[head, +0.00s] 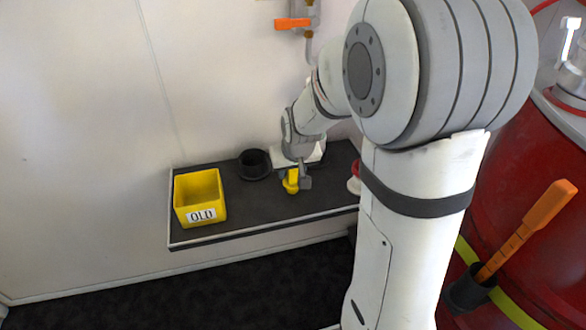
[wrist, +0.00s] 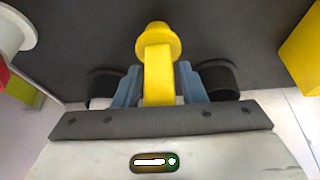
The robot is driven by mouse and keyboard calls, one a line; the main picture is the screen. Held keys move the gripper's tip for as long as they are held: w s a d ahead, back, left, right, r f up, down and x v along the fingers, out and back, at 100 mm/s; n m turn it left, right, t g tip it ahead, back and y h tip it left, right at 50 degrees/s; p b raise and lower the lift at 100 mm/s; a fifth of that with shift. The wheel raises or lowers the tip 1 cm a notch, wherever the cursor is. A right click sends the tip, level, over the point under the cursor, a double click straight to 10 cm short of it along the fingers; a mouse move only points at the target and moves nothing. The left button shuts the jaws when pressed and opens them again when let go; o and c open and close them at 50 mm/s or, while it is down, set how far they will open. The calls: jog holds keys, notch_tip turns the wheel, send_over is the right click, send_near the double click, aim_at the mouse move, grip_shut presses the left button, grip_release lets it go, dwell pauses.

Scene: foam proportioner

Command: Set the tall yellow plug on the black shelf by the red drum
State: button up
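The yellow plug (head: 291,182) is at the middle of the black shelf (head: 262,205), at or just above its surface; I cannot tell if it touches. In the wrist view the plug (wrist: 158,62) has a narrow stem and a wider round end pointing away from my palm. My gripper (head: 299,180) reaches down to it from above. In the wrist view the two blue-grey fingers (wrist: 158,88) stand against both sides of the stem, shut on it. The red drum (head: 520,140) stands at the right, partly behind my arm.
A yellow bin marked OLD (head: 200,197) stands at the shelf's left end. A black round cup (head: 254,164) is at the back, left of the plug. A red-and-white item (head: 354,178) sits to the right, partly hidden by my arm. The shelf's front middle is bare.

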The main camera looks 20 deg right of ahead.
jog(key=shift+o, duration=0.7)
jog(key=shift+r, duration=0.1)
jog(key=shift+r, duration=0.25)
jog(key=p+v, duration=0.4)
jog(key=v, duration=0.7)
jog(key=s+f+g, duration=0.1)
jog(key=s+g, duration=0.2)
jog(key=s, duration=1.4)
notch_tip(320, 180, up, 25)
jog(key=t+p, duration=0.1)
jog(key=p, duration=2.1)
jog(key=shift+a+p, duration=0.3)
jog(key=shift+a, duration=0.05)
